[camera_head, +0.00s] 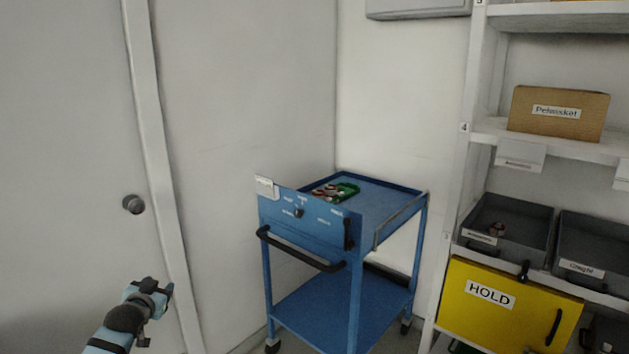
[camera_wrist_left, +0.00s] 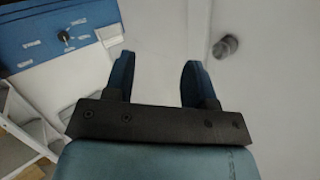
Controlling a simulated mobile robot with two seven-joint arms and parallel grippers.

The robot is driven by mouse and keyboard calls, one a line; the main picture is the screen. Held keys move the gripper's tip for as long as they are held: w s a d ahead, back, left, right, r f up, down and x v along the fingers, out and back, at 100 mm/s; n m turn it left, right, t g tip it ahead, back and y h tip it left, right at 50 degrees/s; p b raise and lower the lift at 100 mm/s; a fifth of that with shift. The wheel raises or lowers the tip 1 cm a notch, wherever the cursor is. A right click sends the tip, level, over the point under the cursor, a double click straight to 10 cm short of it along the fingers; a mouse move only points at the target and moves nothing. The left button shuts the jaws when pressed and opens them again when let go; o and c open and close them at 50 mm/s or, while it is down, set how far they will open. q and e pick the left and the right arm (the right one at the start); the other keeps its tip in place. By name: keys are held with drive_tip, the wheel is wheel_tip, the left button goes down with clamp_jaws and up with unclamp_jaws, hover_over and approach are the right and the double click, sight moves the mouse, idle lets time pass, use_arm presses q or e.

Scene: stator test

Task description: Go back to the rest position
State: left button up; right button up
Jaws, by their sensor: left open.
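My left gripper (camera_head: 156,292) is raised at the lower left of the head view, in front of the white door and left of the blue cart. In the left wrist view its two fingers (camera_wrist_left: 155,82) stand apart with nothing between them. The white wall and door lie beyond them. My right gripper is not in either view.
A blue cart (camera_head: 306,229) with a front panel and black handle stands by the wall. Small green and red items (camera_head: 335,192) lie on its top. Shelving at the right holds grey bins (camera_head: 505,222), a cardboard box (camera_head: 558,112) and a yellow HOLD door (camera_head: 508,305).

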use_arm(q)
drive_tip(key=s+d+f+g+h+b, duration=0.1)
drive_tip(key=s+d+f+b, duration=0.1)
drive_tip(key=s+d+f, duration=0.55)
drive_tip(key=s+d+f+m+h+b, duration=0.15)
drive_tip(key=s+d+f, duration=0.3)
drive_tip(key=s, duration=0.55)
drive_tip(key=s+d+f+n+g+h+b, duration=0.1)
drive_tip(key=s+d+f+b, duration=0.1)
drive_tip(key=s+d+f, duration=0.45)
drive_tip(key=s+d+g+h+b, duration=0.1)
drive_tip(key=s+d+h+b, duration=0.15)
drive_tip(key=s, duration=1.45)
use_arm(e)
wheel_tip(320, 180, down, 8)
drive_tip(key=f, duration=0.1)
use_arm(q)
wheel_tip(320, 180, up, 17)
drive_tip(key=s+a+g+y+p, duration=0.1)
drive_tip(key=s+y+p, duration=0.1)
drive_tip(key=p, duration=2.7)
drive_tip(key=shift+s+a, duration=0.15)
drive_tip(key=shift+s, duration=0.15)
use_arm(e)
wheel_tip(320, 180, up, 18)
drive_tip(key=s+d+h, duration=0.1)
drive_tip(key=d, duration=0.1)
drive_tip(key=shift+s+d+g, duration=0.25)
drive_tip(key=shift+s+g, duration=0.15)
